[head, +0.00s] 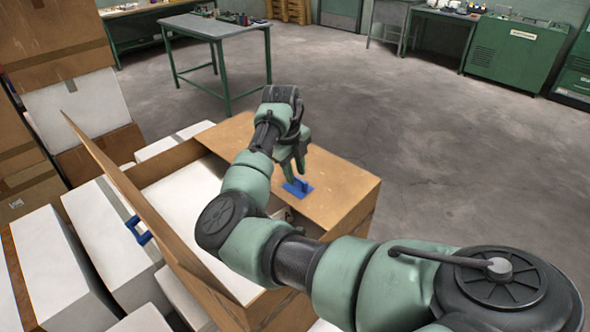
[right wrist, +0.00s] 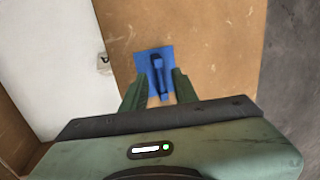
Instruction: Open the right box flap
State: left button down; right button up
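A brown cardboard box (head: 158,170) stands at the centre left in the head view. Its left flap (head: 140,205) is raised and tilted outward, with a blue handle (head: 138,231) on its outer side. Its right flap (head: 335,182) lies flat across the right part of the top and carries a blue handle (head: 299,187). That handle also shows in the right wrist view (right wrist: 157,65). My right gripper (right wrist: 156,82) points down at this handle, its fingers apart on either side of it. I cannot tell whether they touch it. My left gripper is out of view.
White and brown boxes (head: 45,262) crowd the left side and surround the open box. A green table (head: 213,27) stands behind it. Workbenches and a green cabinet (head: 513,52) line the far wall. The concrete floor (head: 430,130) to the right is clear.

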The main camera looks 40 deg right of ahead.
jog(key=shift+f, duration=0.15)
jog(key=shift+s, duration=0.25)
jog(key=shift+c, duration=0.3)
jog(key=shift+w, duration=0.1)
grip_shut()
dwell(0.8)
